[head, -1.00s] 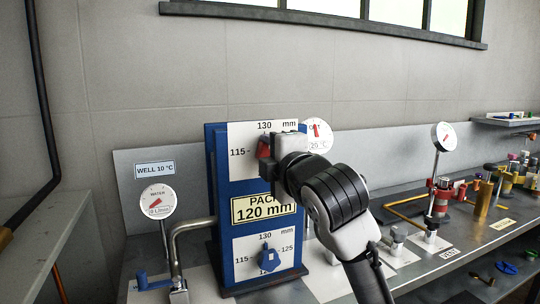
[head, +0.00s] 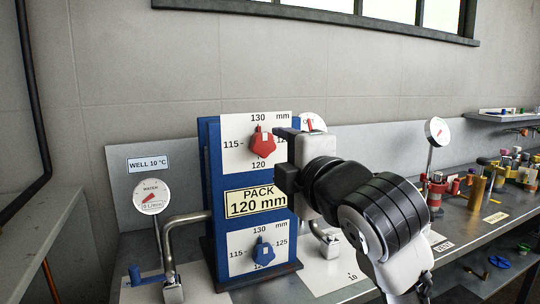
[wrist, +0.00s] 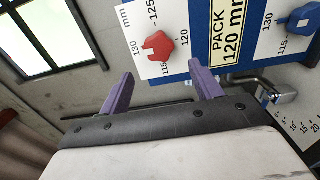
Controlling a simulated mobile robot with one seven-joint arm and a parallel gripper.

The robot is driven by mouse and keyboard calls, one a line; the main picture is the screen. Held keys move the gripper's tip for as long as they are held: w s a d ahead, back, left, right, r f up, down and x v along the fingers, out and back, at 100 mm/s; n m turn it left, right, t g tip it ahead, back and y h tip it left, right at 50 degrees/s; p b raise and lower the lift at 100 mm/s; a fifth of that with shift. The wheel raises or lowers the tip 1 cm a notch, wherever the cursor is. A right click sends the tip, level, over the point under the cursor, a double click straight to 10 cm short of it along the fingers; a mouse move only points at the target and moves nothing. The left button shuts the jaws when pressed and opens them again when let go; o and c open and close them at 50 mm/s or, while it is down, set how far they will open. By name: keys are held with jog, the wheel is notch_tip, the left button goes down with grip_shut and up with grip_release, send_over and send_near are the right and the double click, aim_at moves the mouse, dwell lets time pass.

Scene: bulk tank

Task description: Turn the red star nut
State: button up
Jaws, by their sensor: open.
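The red star nut (head: 263,143) sits on the upper white dial plate (head: 236,155) of the blue frame, with marks 115, 120 and 130 mm around it. Its pointer faces up, near 130. In the wrist view the red nut (wrist: 157,46) lies ahead of and between the two purple fingers. My gripper (wrist: 160,90) is open and empty, apart from the nut. In the head view my gripper (head: 283,155) is just right of the nut; the upper plate's right edge is partly hidden behind it.
A blue star nut (head: 263,252) sits on the lower dial, below the "PACK 120 mm" label (head: 256,201). A water gauge (head: 151,196) and bent pipe (head: 185,222) stand at left. Another gauge (head: 437,130) and bench items (head: 478,193) stand at right.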

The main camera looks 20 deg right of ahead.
jog(key=s, duration=0.5)
jog(key=shift+s+d, duration=0.1)
dwell(0.3)
